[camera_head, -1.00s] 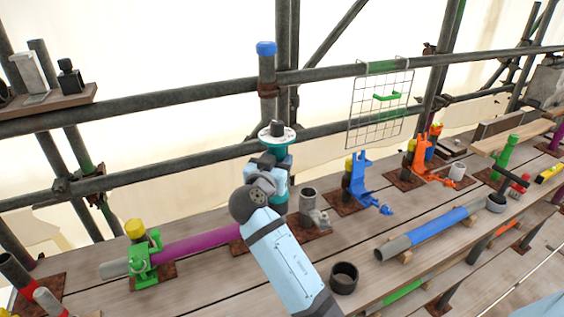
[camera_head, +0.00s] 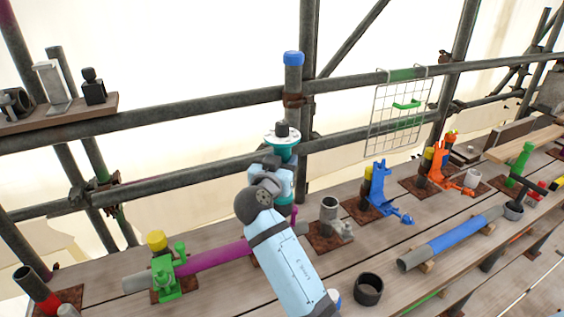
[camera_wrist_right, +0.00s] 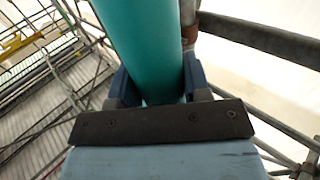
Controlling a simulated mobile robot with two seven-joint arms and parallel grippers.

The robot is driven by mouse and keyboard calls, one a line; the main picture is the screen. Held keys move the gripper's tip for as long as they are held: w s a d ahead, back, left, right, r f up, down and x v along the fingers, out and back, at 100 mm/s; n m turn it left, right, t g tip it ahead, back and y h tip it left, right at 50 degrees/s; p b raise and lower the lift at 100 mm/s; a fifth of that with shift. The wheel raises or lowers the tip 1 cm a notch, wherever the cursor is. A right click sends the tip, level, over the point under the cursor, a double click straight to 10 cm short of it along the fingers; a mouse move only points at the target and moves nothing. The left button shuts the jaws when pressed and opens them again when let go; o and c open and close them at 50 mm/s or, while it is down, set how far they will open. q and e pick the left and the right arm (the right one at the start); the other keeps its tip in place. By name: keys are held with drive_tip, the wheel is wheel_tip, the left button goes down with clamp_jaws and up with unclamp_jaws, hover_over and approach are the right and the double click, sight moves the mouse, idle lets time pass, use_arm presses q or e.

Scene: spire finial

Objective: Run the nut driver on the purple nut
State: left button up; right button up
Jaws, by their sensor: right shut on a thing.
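My right gripper (camera_head: 273,172) is shut on a teal cylinder, which I take to be the nut driver (camera_head: 283,148). The driver stands roughly upright above the deck, with a pale disc and a dark knob on top. In the right wrist view the teal body (camera_wrist_right: 145,45) runs between the two blue-grey fingers (camera_wrist_right: 155,92). A purple tube (camera_head: 220,254) lies on the deck in a green clamp (camera_head: 172,275). I cannot pick out a purple nut. My left gripper is not in view.
Scaffold rails cross behind the driver, with a blue-capped post (camera_head: 293,75) close behind it. A grey upright fitting (camera_head: 329,216) and a dark cup (camera_head: 368,289) stand to its right. Blue (camera_head: 379,188) and orange (camera_head: 440,172) clamps stand farther right. A wire grid (camera_head: 397,118) hangs from the rail.

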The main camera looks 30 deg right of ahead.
sight(282, 201)
drive_tip(key=shift+f+b, duration=0.3)
drive_tip(key=shift+f, duration=0.3)
drive_tip(key=shift+f+b, duration=0.55)
drive_tip(key=shift+f, duration=1)
drive_tip(key=shift+f+b, duration=0.55)
drive_tip(key=shift+f, duration=1.75)
drive_tip(key=shift+f+b, duration=1.15)
drive_tip(key=shift+b, duration=0.25)
drive_tip(key=shift+f+b, duration=0.3)
drive_tip(key=shift+b, duration=0.05)
drive_tip(key=shift+s+a+f, duration=0.1)
drive_tip(key=shift+s+f, duration=0.05)
drive_tip(key=shift+f, duration=0.1)
drive_tip(key=shift+r, duration=0.1)
